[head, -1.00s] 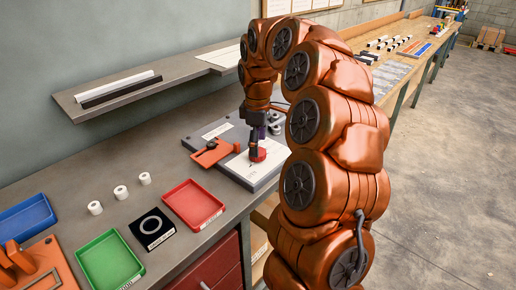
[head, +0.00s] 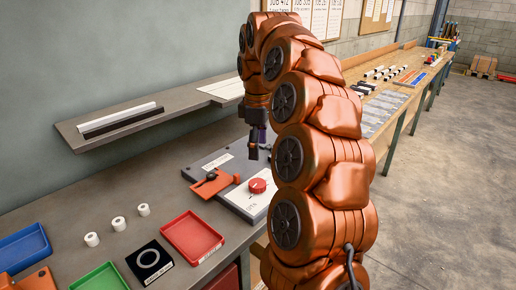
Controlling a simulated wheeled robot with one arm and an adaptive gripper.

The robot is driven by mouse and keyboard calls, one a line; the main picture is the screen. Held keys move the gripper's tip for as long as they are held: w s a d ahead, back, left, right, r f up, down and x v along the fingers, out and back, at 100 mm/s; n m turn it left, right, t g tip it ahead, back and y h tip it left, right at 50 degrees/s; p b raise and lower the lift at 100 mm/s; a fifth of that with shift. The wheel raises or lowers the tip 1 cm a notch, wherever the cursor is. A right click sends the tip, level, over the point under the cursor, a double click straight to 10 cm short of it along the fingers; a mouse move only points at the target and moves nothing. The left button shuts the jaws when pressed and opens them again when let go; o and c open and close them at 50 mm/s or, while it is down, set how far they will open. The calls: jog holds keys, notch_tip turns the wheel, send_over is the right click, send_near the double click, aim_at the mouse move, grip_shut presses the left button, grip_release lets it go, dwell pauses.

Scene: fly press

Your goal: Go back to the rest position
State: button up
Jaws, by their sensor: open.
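My gripper (head: 258,150) hangs from my orange arm above the back of the grey plate (head: 195,170). It is open, and I see nothing between its fingers. A red knob (head: 257,186) sits on a white labelled panel (head: 240,198) on that plate, below and apart from the gripper. My arm hides the right part of the plate.
On the bench stand several white rings (head: 118,224), a red tray (head: 192,238), a black block with a ring mark (head: 149,261), a green tray (head: 98,279) and a blue tray (head: 22,247). A shelf (head: 160,100) runs along the wall. A long bench (head: 395,90) extends behind my arm.

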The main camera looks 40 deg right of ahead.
dwell(0.4)
jog(key=s+a+m+p, duration=0.2)
jog(key=s+a, duration=1)
jog(key=a, duration=0.3)
jog(key=s+a+f+m+g+p, duration=0.1)
jog(key=s+a+f+m, duration=0.2)
jog(key=s, duration=0.6)
jog(key=s+a+f+m+p, duration=0.1)
jog(key=s+a+f+m, duration=0.1)
jog(key=s+f, duration=0.4)
jog(key=s+m, duration=0.1)
jog(key=s, duration=0.3)
jog(key=shift+a+f+g, duration=0.15)
jog(key=shift+a+g, duration=0.25)
